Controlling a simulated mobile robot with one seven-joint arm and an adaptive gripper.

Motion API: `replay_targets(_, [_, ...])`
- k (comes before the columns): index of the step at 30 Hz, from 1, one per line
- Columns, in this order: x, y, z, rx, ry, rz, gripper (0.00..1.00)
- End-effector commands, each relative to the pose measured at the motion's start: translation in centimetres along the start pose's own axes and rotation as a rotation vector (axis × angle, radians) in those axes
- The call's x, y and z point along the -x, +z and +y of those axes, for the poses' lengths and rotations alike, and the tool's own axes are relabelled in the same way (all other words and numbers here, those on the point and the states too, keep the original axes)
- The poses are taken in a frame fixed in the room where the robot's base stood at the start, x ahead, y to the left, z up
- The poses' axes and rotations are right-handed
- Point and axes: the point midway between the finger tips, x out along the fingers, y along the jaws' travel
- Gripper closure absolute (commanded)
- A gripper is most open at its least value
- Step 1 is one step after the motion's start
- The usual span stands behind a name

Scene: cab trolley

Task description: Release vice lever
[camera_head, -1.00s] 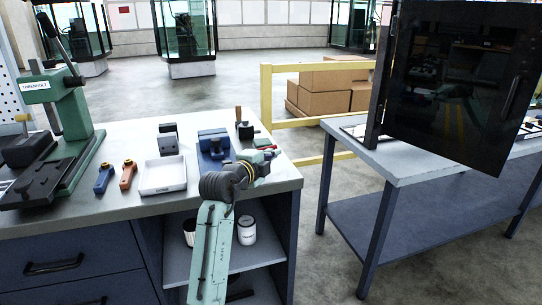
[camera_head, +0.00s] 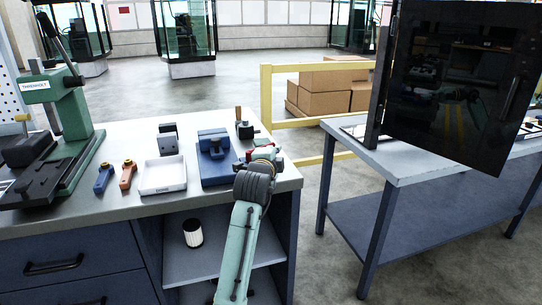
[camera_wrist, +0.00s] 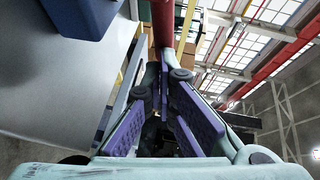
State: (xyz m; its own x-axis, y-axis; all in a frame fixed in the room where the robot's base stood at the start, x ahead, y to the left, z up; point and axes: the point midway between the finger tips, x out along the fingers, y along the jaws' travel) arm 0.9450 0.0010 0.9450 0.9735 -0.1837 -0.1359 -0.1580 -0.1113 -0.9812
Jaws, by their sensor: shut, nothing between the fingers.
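The blue vice (camera_head: 213,160) stands on the workbench near its right end. Its blue body shows at the top left of the wrist view (camera_wrist: 85,14). A red bar (camera_wrist: 163,22), which looks like the vice lever, rises just beyond my fingertips in the wrist view. A red piece also shows beside the vice in the head view (camera_head: 262,151). My gripper (camera_wrist: 167,78) is shut and empty, its purple-padded fingers close to the red bar. I cannot tell whether they touch it. In the head view, my gripper (camera_head: 268,160) is at the vice's right, partly hiding the red piece.
A white tray (camera_head: 163,188), blue and orange tools (camera_head: 127,174) and a green press (camera_head: 70,120) stand on the bench (camera_head: 110,208) to the left. A dark item (camera_head: 245,130) stands behind the vice. A gap separates the bench from another table (camera_head: 400,165) at right.

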Motion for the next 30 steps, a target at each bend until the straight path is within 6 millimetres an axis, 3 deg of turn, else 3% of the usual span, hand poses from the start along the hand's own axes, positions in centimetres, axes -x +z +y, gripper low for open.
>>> replay_targets(14, [-3.1,0.6,-0.5,0.062,-0.058,-0.439,1.0])
replay_targets(30, [-5.4,3.5,-1.2,0.127,-0.124,-0.9,1.0])
